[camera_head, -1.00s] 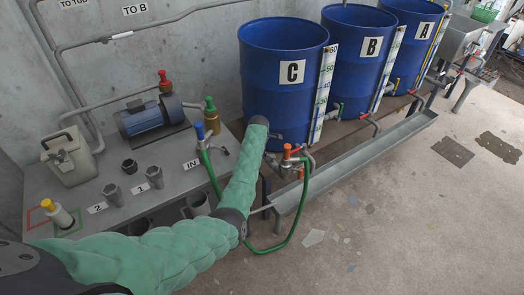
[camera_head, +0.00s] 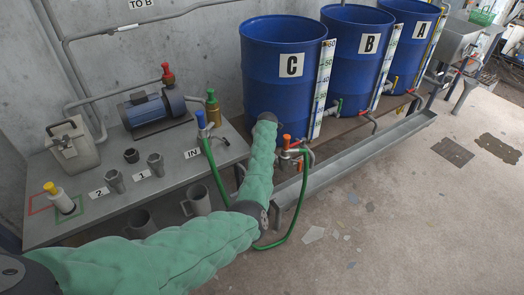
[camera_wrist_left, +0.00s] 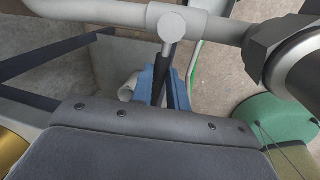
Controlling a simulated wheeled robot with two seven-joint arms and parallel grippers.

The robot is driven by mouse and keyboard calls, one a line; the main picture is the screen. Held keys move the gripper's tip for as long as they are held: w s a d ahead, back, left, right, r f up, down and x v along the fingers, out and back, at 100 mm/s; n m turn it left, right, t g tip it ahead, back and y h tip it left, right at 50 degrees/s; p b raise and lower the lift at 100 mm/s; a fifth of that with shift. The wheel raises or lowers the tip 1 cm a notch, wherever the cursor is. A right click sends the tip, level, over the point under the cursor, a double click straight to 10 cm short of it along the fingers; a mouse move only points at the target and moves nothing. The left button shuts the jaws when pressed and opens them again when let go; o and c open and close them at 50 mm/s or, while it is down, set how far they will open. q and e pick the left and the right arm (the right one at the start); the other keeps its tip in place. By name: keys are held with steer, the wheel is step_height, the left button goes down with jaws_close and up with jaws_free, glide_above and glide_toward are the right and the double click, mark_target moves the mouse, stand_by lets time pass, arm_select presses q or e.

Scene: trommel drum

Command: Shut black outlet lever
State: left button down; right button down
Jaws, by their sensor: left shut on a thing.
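The black outlet lever (camera_wrist_left: 159,82) hangs down from a round-capped grey valve (camera_wrist_left: 172,26) on a pipe in the left wrist view. My left gripper (camera_wrist_left: 160,88), with blue fingers, is shut on the lever, with one finger on each side of it. In the head view my left arm, in a green sleeve, reaches to the lower front of blue drum C (camera_head: 288,85). The sleeve and cuff hide the gripper and the lever there. My right gripper is in neither view.
An orange-red valve with a green hose (camera_head: 292,150) stands just right of my left forearm. A grey trough (camera_head: 370,150) runs below the drums. A bench (camera_head: 130,195) with a blue pump (camera_head: 143,110) and cups is at the left.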

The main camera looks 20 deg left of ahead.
arm_select(q)
steer(key=shift+s+d+n, duration=0.2)
steer(key=shift+d+n, duration=0.1)
steer(key=shift+n, duration=0.4)
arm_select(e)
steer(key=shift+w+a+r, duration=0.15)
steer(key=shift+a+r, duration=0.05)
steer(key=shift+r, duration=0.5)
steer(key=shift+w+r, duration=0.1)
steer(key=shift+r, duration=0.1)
arm_select(q)
steer(key=c, duration=1.4)
jaws_free()
steer(key=shift+o, duration=0.2)
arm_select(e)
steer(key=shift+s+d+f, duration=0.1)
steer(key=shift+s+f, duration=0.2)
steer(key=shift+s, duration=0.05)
arm_select(q)
steer(key=shift+r, duration=0.1)
